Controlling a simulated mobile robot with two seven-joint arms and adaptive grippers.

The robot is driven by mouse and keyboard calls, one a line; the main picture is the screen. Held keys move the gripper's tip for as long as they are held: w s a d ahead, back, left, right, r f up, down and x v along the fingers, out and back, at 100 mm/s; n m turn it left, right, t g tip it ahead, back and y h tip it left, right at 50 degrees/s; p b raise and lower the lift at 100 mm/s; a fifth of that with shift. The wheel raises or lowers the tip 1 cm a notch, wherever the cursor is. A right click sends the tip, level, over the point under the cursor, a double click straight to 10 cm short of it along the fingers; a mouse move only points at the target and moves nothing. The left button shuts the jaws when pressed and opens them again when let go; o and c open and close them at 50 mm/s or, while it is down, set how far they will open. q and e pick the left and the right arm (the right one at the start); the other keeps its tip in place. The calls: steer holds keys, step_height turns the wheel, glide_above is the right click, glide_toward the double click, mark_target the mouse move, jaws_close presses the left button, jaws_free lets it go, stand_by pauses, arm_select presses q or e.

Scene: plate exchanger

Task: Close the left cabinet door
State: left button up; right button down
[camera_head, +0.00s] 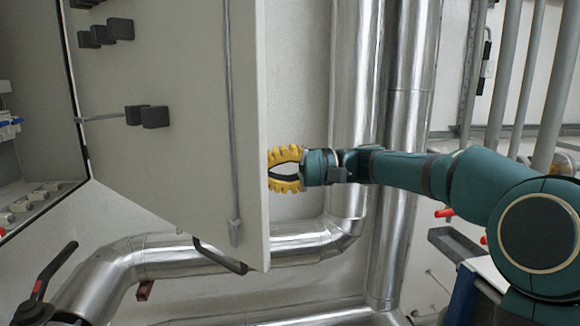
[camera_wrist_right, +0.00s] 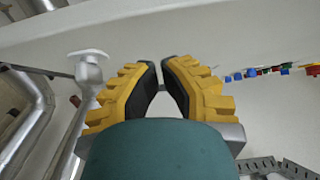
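The left cabinet door (camera_head: 180,100) is a large pale grey panel standing open, with its inner side towards me in the head view. Dark latch blocks and a long vertical rod are on it. My right gripper (camera_head: 272,170) is at the door's free right edge, its yellow fingertips next to or partly behind that edge; contact cannot be told. In the right wrist view my right gripper (camera_wrist_right: 160,65) shows a narrow gap between its dark pads, with nothing visible held. A pale panel fills the background there. My left gripper is out of view.
The cabinet interior (camera_head: 35,150) with small electrical parts is at the far left. Shiny metal pipes (camera_head: 355,100) run behind the door and below it (camera_head: 190,257). A valve with a black lever (camera_head: 55,270) is at the lower left. Thin grey pipes (camera_head: 525,80) stand at the right.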

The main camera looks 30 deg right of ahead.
steer(key=shift+s+a, duration=0.45)
steer(key=shift+a, duration=0.3)
